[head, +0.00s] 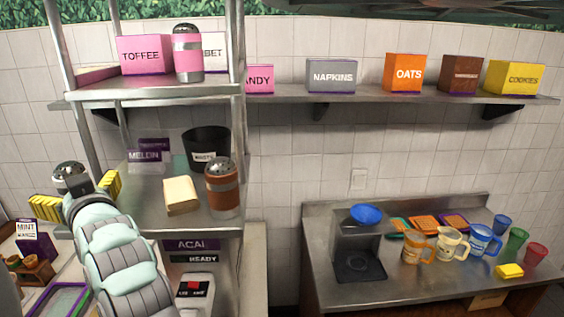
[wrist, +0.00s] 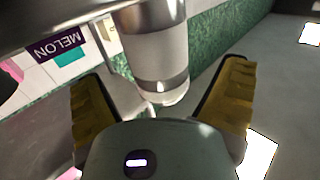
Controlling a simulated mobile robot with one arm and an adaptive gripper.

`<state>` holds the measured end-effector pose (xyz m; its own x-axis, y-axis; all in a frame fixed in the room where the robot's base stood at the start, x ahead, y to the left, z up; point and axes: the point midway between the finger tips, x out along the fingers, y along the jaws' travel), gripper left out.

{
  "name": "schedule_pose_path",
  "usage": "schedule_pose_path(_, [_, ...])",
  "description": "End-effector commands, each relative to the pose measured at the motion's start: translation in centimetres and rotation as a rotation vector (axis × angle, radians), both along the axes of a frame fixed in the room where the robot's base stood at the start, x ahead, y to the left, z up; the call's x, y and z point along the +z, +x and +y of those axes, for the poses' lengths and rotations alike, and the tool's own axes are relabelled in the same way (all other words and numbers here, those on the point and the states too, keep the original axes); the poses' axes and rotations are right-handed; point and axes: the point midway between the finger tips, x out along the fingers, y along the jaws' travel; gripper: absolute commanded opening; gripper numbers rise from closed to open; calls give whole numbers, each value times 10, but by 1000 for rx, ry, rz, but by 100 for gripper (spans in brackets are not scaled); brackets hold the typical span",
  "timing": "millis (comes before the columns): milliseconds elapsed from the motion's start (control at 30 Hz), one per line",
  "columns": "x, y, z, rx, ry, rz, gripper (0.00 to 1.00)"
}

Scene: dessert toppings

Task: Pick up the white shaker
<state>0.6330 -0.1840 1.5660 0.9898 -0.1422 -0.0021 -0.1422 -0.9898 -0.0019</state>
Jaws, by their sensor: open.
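The white shaker (wrist: 155,55) shows in the wrist view between the two yellow fingers of my gripper (wrist: 162,80), with gaps at both sides. Its body is white with metal bands. In the head view my gripper (head: 78,194) is at the left end of the middle shelf, its yellow fingers spread apart. Just beyond it a shaker's dark, domed metal lid (head: 68,169) shows; its body is mostly hidden by my gripper and arm.
A brown shaker (head: 222,190) and a cream block (head: 181,195) stand on the middle shelf (head: 150,218), right of my arm. A black waste bin (head: 206,148) and melon box (head: 146,162) stand behind. A pink shaker (head: 187,55) is on the shelf above. Metal posts (head: 85,135) flank the shelves.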

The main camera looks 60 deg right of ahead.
Motion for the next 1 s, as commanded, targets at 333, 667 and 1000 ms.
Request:
schedule_pose_path(333, [3, 25, -2, 4, -1, -1, 94])
schedule_pose_path(667, [1, 26, -3, 2, -2, -1, 92])
schedule_pose_path(1000, [1, 26, -4, 1, -2, -2, 57])
